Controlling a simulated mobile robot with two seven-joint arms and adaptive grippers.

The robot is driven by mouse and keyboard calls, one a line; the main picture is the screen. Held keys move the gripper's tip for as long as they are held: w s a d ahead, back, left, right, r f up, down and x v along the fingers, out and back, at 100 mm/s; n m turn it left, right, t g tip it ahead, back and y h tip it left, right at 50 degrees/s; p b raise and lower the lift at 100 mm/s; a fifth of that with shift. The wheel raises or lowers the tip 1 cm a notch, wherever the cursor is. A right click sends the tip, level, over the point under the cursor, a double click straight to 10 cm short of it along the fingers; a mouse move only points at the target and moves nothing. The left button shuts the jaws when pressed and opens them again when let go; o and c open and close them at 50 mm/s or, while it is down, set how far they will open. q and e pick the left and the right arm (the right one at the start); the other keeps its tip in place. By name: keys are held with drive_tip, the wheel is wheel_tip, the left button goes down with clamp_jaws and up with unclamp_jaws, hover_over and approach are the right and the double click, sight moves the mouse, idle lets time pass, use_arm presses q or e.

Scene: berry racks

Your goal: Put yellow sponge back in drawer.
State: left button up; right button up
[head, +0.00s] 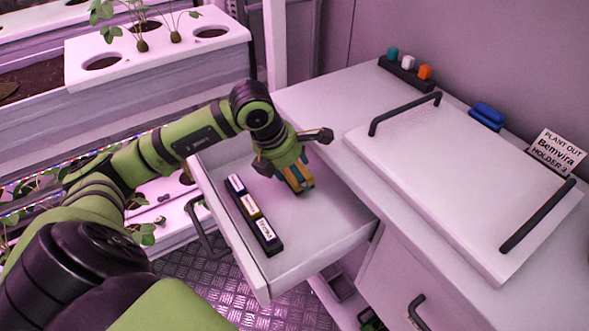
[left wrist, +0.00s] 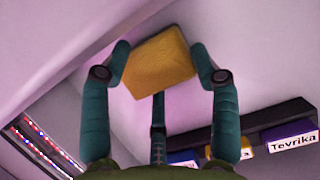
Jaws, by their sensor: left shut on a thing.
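The yellow sponge (left wrist: 160,62) sits between the fingertips of my left gripper (left wrist: 163,68) in the left wrist view. In the head view my left gripper (head: 297,179) points down inside the outline of the open drawer (head: 330,216), and its fingers mostly hide the sponge. The gripper is shut on the sponge. I cannot tell whether the sponge touches the drawer floor. A dark holder (head: 270,247) with labelled blocks lies in the drawer, to the left of the gripper and apart from it. My right gripper is not in view.
A white lidded panel with black handles (head: 450,180) lies on the white counter (head: 310,97). Behind it are a dark rack with coloured pieces (head: 405,74), a blue object (head: 487,114) and a "Bemvira" sign (head: 557,149). Planters (head: 160,50) stand at the left. The drawer's right part is bare.

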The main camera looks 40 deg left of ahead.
use_arm(q)
drive_tip(key=o, duration=0.7)
drive_tip(key=shift+o, duration=0.2)
drive_tip(key=v, duration=1.2)
